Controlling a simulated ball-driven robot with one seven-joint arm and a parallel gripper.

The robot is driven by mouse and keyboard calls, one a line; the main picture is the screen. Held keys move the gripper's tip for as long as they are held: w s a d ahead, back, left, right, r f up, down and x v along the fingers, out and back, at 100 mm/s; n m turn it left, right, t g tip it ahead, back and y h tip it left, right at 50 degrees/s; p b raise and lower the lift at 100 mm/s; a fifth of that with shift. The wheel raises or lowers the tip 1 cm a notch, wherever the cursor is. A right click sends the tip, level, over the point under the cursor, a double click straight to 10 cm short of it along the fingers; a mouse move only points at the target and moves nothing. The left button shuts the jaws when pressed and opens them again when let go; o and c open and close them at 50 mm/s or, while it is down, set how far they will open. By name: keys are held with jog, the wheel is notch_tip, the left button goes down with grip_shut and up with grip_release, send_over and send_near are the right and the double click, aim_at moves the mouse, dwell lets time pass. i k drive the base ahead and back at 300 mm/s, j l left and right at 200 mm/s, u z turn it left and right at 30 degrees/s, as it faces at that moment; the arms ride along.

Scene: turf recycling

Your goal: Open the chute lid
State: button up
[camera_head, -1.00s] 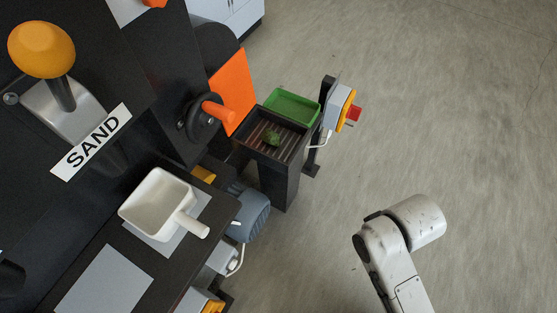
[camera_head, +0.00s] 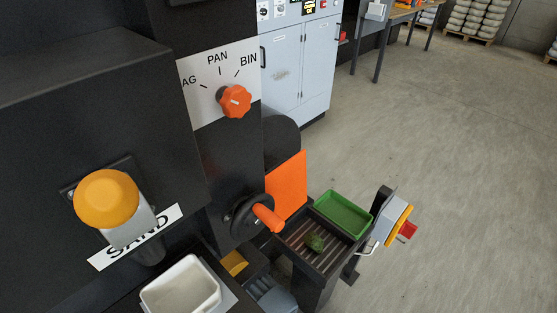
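An orange flat panel (camera_head: 287,188) stands upright on the black machine, at the back left of a slatted black trough; it may be the chute lid, but I cannot tell for sure. It looks closed against the housing. A black handwheel (camera_head: 250,215) with an orange handle (camera_head: 268,217) sits just left of and below it. A yellow-orange knob (camera_head: 106,198) on a grey fitting is above the SAND label (camera_head: 110,253) at left. My gripper and arm are outside the picture.
A selector dial (camera_head: 235,101) is marked PAN and BIN. Floor (camera_head: 460,170) at right is clear.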

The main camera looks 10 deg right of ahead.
aim_at(287, 182)
jog(key=i+l+u, duration=0.1)
jog(key=i+l, duration=0.2)
jog(key=i+l+u, duration=0.15)
jog(key=i+l, duration=0.2)
jog(key=l, duration=0.15)
jog(key=i+l+u, duration=0.1)
jog(key=i+l, duration=0.15)
jog(key=l, duration=0.15)
jog(key=i+l+u, duration=0.1)
jog(key=i+l, duration=0.2)
jog(key=l, duration=0.15)
jog(key=i+l+u, duration=0.15)
jog(key=l, duration=0.35)
jog(key=i+l+u, duration=0.1)
jog(key=i+l, duration=0.2)
jog(key=l, duration=0.2)
jog(key=i+l+u, duration=0.1)
jog(key=i+l, duration=0.15)
jog(key=l, duration=0.25)
jog(key=i+l+u, duration=0.1)
jog(key=l, duration=0.45)
jog(key=i, duration=0.1)
